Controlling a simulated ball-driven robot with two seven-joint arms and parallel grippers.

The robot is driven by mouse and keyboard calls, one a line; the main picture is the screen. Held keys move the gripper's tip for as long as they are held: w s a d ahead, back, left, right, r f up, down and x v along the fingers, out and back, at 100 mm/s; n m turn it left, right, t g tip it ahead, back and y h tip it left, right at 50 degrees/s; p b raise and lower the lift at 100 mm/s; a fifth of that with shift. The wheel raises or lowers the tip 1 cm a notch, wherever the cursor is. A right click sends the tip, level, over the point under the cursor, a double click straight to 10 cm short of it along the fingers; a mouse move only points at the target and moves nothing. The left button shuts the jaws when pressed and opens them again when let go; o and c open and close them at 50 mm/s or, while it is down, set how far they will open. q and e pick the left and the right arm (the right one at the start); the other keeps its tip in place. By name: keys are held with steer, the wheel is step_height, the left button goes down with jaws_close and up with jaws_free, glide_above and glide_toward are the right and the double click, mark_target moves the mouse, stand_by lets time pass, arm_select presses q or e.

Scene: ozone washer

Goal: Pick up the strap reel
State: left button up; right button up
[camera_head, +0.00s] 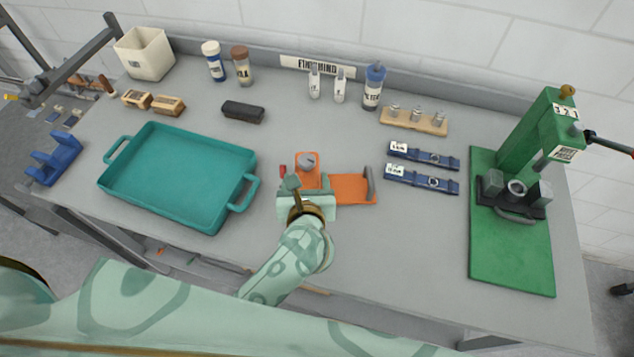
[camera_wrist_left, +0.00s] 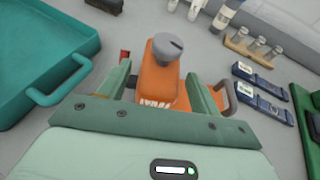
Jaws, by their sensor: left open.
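The strap reel appears to be the orange body with a grey slotted knob (camera_head: 306,161) on the bench, near the middle of the head view. In the left wrist view the orange body (camera_wrist_left: 158,82) stands upright between my fingers, its grey knob at the top. My left gripper (camera_head: 306,186) is open, with one finger on each side of the orange body; it also shows in the left wrist view (camera_wrist_left: 159,75). I cannot tell whether the fingers touch it. The body's lower part is hidden by my gripper. My right gripper is not in view.
An orange plate with a grey handle (camera_head: 355,188) lies just right of the reel. A teal tray (camera_head: 178,215) stands to the left, and blue straps (camera_head: 422,180) lie to the right. A green press (camera_head: 515,255) is at the far right. Bottles stand along the back.

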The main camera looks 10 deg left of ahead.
mark_target(307, 173)
arm_select(q)
steer(key=shift+w+f, duration=0.15)
steer(key=shift+w, duration=0.1)
steer(key=b+x, duration=0.2)
steer(key=x, duration=0.2)
steer(key=shift+w+f+b, duration=0.25)
steer(key=shift+w+b, duration=0.05)
steer(key=shift+b, duration=0.05)
steer(key=shift+w, duration=0.2)
steer(key=shift+s+r, duration=0.1)
jaws_close()
